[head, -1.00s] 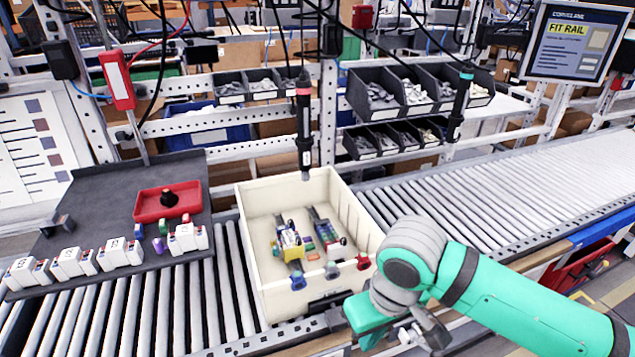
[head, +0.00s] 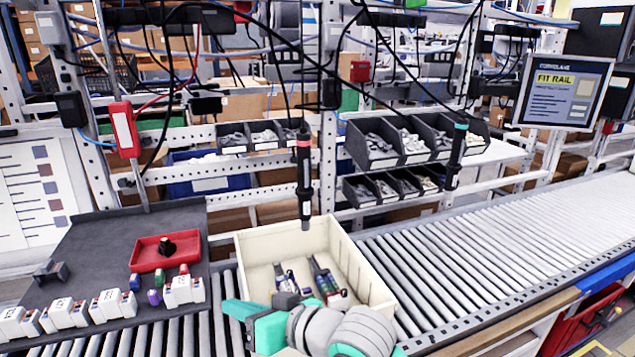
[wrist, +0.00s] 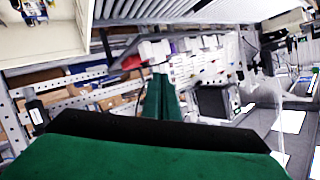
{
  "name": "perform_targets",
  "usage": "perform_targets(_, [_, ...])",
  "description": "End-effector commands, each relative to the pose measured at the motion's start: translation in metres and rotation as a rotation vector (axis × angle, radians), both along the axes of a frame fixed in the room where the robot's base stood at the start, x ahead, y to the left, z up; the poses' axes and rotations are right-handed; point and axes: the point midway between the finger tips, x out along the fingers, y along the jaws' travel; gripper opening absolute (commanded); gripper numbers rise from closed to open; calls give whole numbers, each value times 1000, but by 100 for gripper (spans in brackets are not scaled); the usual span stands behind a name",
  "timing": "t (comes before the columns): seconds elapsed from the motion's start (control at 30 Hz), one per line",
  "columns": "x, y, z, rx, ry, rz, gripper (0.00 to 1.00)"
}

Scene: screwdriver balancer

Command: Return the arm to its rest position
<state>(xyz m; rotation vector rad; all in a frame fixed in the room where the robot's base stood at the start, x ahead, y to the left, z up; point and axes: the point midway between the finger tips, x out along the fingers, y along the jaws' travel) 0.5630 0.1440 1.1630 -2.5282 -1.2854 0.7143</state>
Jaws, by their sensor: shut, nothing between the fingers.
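My arm's grey and teal wrist shows at the bottom middle of the head view, in front of the cream bin and covering its near part. My gripper (wrist: 160,76) shows in the wrist view with its green fingers together, empty. A black screwdriver with a red ring (head: 304,172) hangs upright from a cable above the bin's back edge, clear of my arm. A second screwdriver with a teal ring (head: 458,145) hangs further right, before the parts bins.
The cream bin (head: 374,272) stands on the roller conveyor (head: 490,250) with rail assemblies inside. A dark tray (head: 105,240) at left holds a red dish (head: 150,253) and several white modules. A screen (head: 563,92) reads "FIT RAIL". The right-hand conveyor is clear.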

Motion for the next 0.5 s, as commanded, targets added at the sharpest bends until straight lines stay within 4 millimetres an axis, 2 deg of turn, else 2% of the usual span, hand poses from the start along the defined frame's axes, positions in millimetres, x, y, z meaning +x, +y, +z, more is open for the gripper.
perform_targets(0.03, [2,8,7,64,-22,-6,0])
perform_targets(0.2, [12,18,30,245,-103,-55,0])
perform_targets(0.33, [17,19,40,370,-150,-110,0])
perform_targets(0.5, [24,11,42,511,-193,-206,0])
